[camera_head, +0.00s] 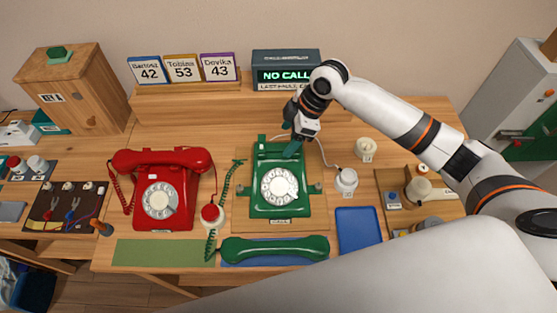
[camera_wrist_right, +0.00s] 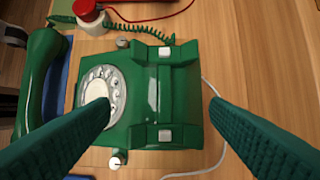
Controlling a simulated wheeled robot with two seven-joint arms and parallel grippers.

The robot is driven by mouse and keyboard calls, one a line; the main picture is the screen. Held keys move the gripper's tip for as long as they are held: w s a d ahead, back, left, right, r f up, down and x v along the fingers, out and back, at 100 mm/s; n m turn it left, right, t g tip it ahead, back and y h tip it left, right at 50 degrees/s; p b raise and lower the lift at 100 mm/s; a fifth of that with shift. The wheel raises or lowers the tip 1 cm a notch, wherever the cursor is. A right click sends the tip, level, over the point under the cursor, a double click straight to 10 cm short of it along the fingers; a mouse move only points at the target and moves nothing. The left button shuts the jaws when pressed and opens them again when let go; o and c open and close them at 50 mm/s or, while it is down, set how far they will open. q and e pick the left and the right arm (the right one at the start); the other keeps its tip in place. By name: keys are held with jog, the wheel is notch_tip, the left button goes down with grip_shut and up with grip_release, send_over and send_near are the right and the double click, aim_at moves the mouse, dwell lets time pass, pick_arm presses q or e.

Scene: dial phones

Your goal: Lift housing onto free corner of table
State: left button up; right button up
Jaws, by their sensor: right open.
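The green phone housing (camera_head: 265,203), with its dial (camera_head: 280,186) in place, sits on a wooden board near the table's middle; the wrist view also shows the housing (camera_wrist_right: 180,95). The green handset (camera_head: 275,249) lies apart, in front of it. My right gripper (camera_head: 297,143) is at the housing's back edge. In the wrist view its fingers (camera_wrist_right: 158,104) are spread and empty: one tip overlaps the dial, the other is past the back edge. I cannot tell the fingertips' height. My left gripper is not in view.
A red phone (camera_head: 160,190) stands left. A white pot (camera_head: 346,182) with a cable stands right of the housing, by a blue mat (camera_head: 358,228). A "NO CALL" display (camera_head: 286,72) stands behind. The table's back right corner (camera_head: 435,112) looks bare beyond my arm.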

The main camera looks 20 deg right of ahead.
aim_at(278, 149)
jog(key=x, duration=0.1)
jog(key=p+x, duration=0.1)
jog(key=x, duration=0.2)
jog(key=shift+w+a, duration=0.2)
jog(key=shift+w, duration=0.1)
jog(key=shift+w+a+f, duration=0.1)
jog(key=shift+a+f, duration=0.1)
jog(key=shift+f, duration=0.45)
jog(key=c, duration=0.7)
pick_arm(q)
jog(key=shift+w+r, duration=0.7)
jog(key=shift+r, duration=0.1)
pick_arm(e)
grip_shut()
